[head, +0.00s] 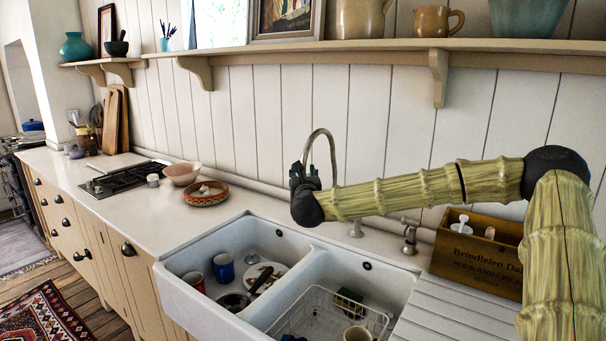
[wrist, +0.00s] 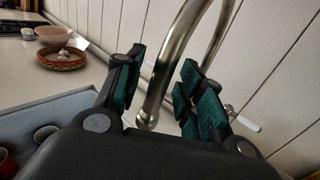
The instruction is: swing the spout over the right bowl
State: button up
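The spout (head: 328,135) is a curved metal gooseneck rising behind the double sink. It arches to the left in the head view, on the left bowl's side; its exact overhang is hard to tell. The left bowl (head: 180,262) and right bowl (head: 392,280) are white, with a divider between them. My gripper (head: 305,172) is at the spout's downward end. In the wrist view, the spout (wrist: 172,62) passes between the spread fingers of my gripper (wrist: 165,90), with gaps visible beside it. Whether a pad touches it is unclear. My arm hides the spout's lower part in the head view.
The left bowl holds mugs (head: 223,267), a plate and a pan (head: 235,301). The right bowl holds a wire rack (head: 320,318) and a cup. A tap handle (head: 410,238) and a wooden crate (head: 478,262) stand right of the spout. A shelf (head: 380,45) runs above.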

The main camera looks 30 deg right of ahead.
jog(key=shift+w, duration=0.1)
jog(key=shift+c, duration=0.4)
grip_shut()
jog(key=shift+d, duration=0.1)
